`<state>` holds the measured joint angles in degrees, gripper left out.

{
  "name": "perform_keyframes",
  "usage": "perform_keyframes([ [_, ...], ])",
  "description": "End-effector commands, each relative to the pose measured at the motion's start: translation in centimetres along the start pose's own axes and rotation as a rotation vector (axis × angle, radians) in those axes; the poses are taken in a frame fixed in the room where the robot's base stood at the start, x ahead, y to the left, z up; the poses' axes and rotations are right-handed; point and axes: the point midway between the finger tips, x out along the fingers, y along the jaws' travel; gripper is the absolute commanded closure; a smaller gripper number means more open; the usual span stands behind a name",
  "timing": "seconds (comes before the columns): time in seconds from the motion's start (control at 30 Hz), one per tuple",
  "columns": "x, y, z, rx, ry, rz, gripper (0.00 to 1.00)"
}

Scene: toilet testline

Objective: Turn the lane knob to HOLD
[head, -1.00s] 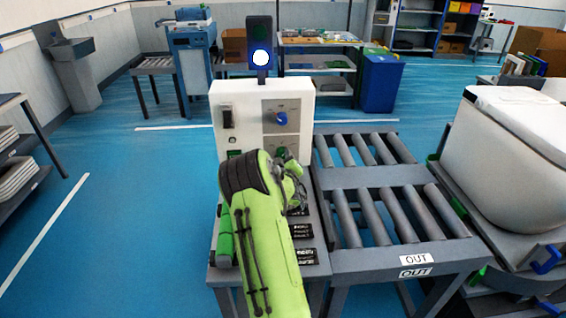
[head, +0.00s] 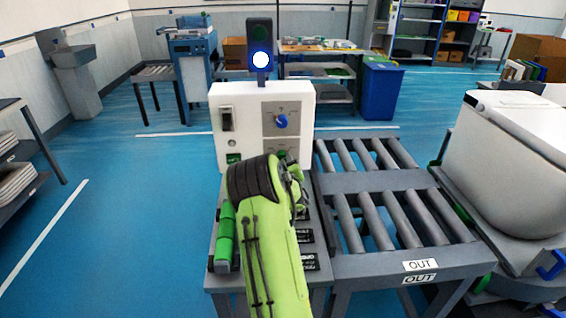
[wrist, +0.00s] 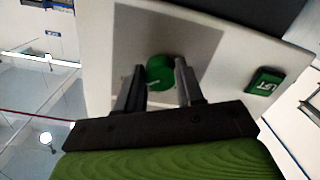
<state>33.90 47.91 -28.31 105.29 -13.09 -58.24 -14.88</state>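A white control box (head: 222,100) stands on the console ahead. A blue knob (head: 281,121) sits on its upper grey plate. A green round knob (head: 281,154) lies below, partly hidden by my arm in the head view. In the wrist view the green knob (wrist: 160,72) lies between the two fingers of my gripper (wrist: 160,85). The fingers are apart, one on each side of it; I cannot tell whether they touch it. The labels around the knobs are too small to read, so I cannot tell which setting either points to.
A green button (wrist: 264,80) with a white label is beside the grey plate. A signal light (head: 260,58) glows on top of the box. A roller conveyor (head: 390,205) marked OUT and a white toilet (head: 525,155) stand to the right. A green cylinder (head: 225,235) lies left of my arm.

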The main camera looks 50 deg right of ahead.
Motion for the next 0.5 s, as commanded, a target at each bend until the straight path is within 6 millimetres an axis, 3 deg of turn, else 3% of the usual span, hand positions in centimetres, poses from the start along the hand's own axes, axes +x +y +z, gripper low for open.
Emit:
perform_keyframes([
  [0.03, -0.04, -0.10, 0.23, 0.001, -0.006, -0.002, 0.56],
  [0.17, -0.03, -0.07, 0.15, 0.000, -0.004, -0.001, 0.38],
  [0.5, -0.71, -0.04, 0.02, 0.000, -0.002, -0.002, 0.38],
])
